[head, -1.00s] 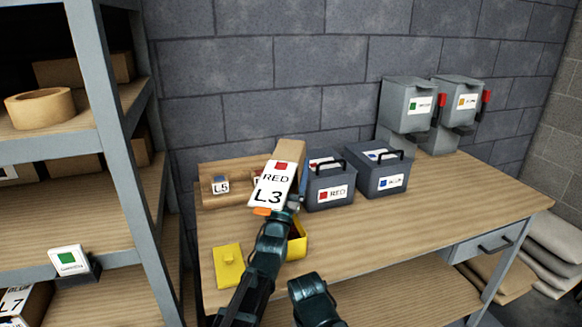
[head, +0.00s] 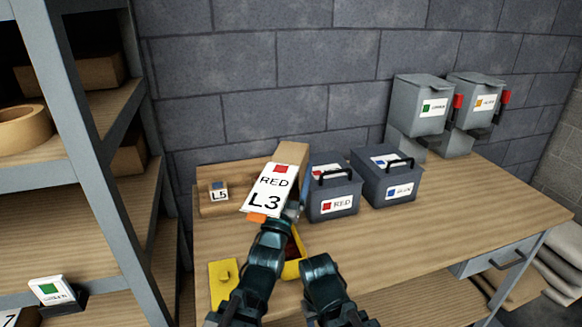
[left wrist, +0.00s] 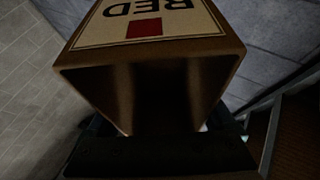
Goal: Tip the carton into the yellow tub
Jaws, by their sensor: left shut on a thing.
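The carton (head: 270,190), brown with a white "RED L3" label and a red square, is held tilted above the bench by my left gripper (head: 286,213). In the left wrist view the carton (left wrist: 150,60) fills the middle, its near end a dark hollow; its contents cannot be made out. The yellow tub (head: 293,268) stands on the bench below the carton, partly hidden by my left arm; something dark red shows inside. A yellow lid (head: 223,284) with a knob lies left of the tub. Part of my right arm shows at the bottom, but its gripper does not.
A wooden rack (head: 210,178) with an "L5" label stands behind the carton. A grey red-labelled box (head: 333,204) and a blue-labelled box (head: 398,190) stand close on the right. Grey dispensers (head: 425,105) are farther back. Shelving (head: 85,130) borders the left. The bench's right side is clear.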

